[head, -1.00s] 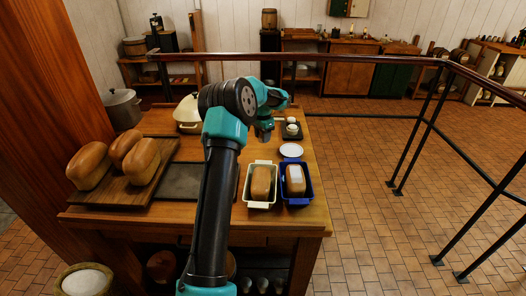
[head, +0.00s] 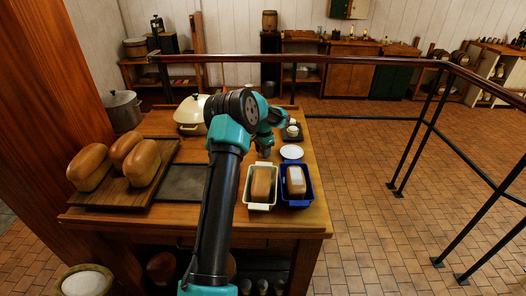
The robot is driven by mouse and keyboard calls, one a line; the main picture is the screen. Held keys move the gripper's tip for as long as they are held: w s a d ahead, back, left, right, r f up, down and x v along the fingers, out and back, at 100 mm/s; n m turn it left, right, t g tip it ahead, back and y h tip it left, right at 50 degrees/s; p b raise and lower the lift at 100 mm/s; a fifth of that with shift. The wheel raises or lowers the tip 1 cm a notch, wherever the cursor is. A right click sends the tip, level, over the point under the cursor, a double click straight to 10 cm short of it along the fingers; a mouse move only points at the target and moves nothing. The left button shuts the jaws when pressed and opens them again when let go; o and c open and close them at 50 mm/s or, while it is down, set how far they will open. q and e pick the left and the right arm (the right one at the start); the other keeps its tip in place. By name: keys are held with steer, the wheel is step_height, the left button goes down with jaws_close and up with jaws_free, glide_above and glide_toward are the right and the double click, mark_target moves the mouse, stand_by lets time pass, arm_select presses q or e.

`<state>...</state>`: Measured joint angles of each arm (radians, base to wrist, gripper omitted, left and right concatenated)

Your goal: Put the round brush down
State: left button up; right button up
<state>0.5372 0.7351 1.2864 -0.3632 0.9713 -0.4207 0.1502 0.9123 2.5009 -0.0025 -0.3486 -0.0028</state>
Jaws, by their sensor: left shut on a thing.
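My left gripper (head: 265,151) hangs at the end of my left arm, over the back right part of the wooden table (head: 222,226). It points down, just behind the cream loaf tin (head: 258,206) and left of a small white plate (head: 291,152). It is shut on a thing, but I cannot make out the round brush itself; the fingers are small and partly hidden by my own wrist. I cannot tell how far the fingertips are above the table. My right gripper is not in view.
The cream tin and a blue loaf tin (head: 309,190) hold loaves. Several loaves (head: 142,162) lie on a wooden board (head: 112,192) at left. A cream lidded pot (head: 190,113) and a dark tray with cups (head: 301,136) stand at the back. A dark flat slab (head: 182,184) lies bare.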

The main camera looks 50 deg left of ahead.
arm_select(q)
steer(key=shift+f, duration=0.15)
steer(key=o, duration=0.8)
step_height(320, 180, up, 12)
steer(key=shift+r, duration=0.2)
stand_by(0.3)
steer(key=shift+f, duration=0.1)
stand_by(0.3)
step_height(320, 180, down, 12)
steer(key=shift+f, duration=0.1)
stand_by(0.7)
